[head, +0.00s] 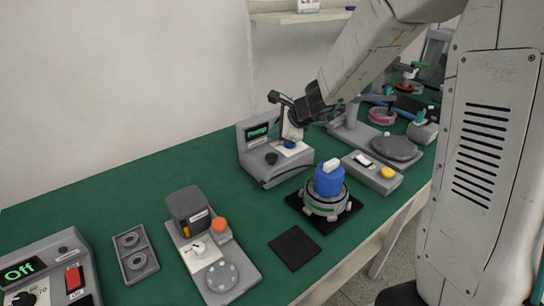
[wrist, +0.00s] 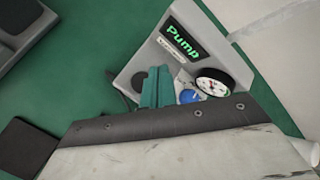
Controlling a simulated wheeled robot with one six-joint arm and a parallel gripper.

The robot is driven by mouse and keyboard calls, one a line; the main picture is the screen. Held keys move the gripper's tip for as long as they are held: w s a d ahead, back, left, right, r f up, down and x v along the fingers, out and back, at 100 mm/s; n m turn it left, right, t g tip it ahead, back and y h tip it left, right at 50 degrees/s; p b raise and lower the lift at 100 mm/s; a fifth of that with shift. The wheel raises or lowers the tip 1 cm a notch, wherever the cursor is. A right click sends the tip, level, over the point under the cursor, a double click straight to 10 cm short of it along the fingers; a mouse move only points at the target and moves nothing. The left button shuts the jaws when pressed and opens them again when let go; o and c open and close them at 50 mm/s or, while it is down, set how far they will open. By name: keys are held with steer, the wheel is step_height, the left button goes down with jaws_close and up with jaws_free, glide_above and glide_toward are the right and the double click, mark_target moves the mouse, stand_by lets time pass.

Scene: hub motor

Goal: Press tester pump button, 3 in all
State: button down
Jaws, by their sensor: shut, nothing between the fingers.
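The tester (head: 256,152) is a grey unit on the green bench with a small green-lit display. In the wrist view its display (wrist: 181,40) reads "Pump". A blue button (head: 290,144) sits on its sloped front; the button also shows in the wrist view (wrist: 189,96), beside a round dial gauge (wrist: 212,82). My gripper (wrist: 158,72) shows as two teal fingers shut together, with nothing between them. In the wrist view the fingers lie just left of the blue button. In the head view my gripper is above the tester, its fingertips hard to make out. Contact with the button cannot be told.
A blue-topped hub motor (head: 328,181) stands on a black pad right of the tester. A grey box with a yellow button (head: 387,172) and a scale-like stand (head: 394,148) are close by. A bare dark pad (head: 295,247) lies in front.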

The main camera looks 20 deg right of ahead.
mark_target(275, 157)
stand_by(0.8)
step_height(275, 157, up, 4)
steer(key=shift+f, duration=0.1)
stand_by(0.3)
steer(key=shift+f, duration=0.15)
steer(key=shift+f, duration=4.3)
steer(key=shift+f, duration=0.1)
steer(key=shift+f, duration=0.3)
